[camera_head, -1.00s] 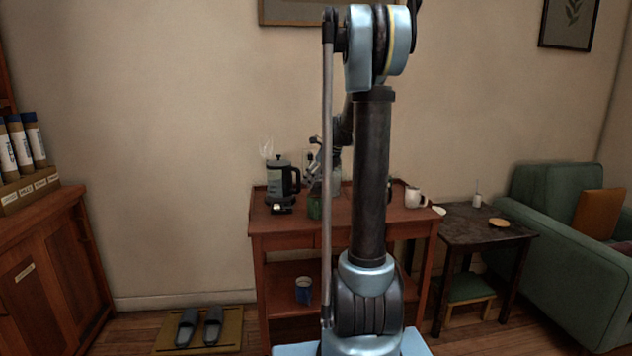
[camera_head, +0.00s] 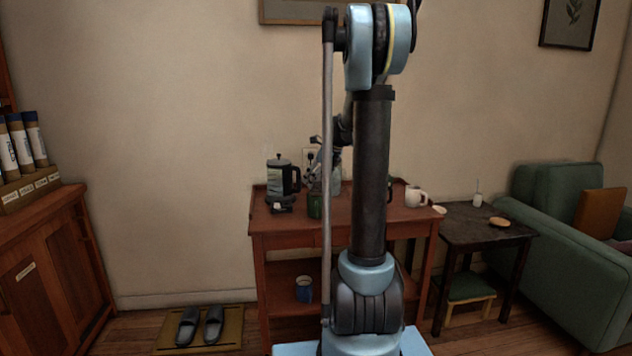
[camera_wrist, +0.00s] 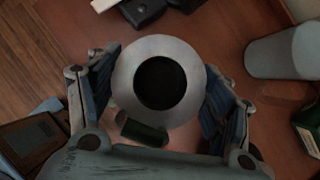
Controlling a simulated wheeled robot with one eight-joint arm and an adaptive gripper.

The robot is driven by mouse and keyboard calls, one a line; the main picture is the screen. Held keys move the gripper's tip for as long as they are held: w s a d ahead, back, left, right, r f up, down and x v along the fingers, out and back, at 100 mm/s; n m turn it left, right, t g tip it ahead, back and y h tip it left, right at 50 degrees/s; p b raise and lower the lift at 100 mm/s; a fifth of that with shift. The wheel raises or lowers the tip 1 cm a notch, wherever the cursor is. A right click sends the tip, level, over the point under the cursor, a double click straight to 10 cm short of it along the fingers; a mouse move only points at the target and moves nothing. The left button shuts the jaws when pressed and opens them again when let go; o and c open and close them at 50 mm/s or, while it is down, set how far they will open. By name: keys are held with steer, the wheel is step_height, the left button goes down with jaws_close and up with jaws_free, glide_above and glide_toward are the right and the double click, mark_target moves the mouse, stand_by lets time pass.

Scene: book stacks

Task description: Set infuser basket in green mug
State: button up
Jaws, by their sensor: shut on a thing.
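The infuser basket (camera_wrist: 191,60) shows in the wrist view as a pale grey round rim with a dark hollow centre. My gripper (camera_wrist: 160,85) is shut on it, with one finger on each side. A small dark green part, probably the green mug (camera_wrist: 142,132), shows just below the rim; the rest is covered by the basket. In the head view the green mug (camera_head: 315,205) stands on the wooden cart, partly behind my arm. My gripper is mostly hidden there, above the mug. I cannot tell how far the basket is inside the mug.
A white mug (camera_head: 415,196) stands at the cart's right end. A blue mug (camera_head: 304,289) sits on the lower shelf. A grey cylinder (camera_wrist: 285,53) is at the right in the wrist view.

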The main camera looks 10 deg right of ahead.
mark_target(317, 192)
steer(key=shift+f, duration=3.1)
stand_by(0.4)
steer(key=o, duration=1.4)
steer(key=shift+o, duration=0.6)
steer(key=shift+r, duration=4)
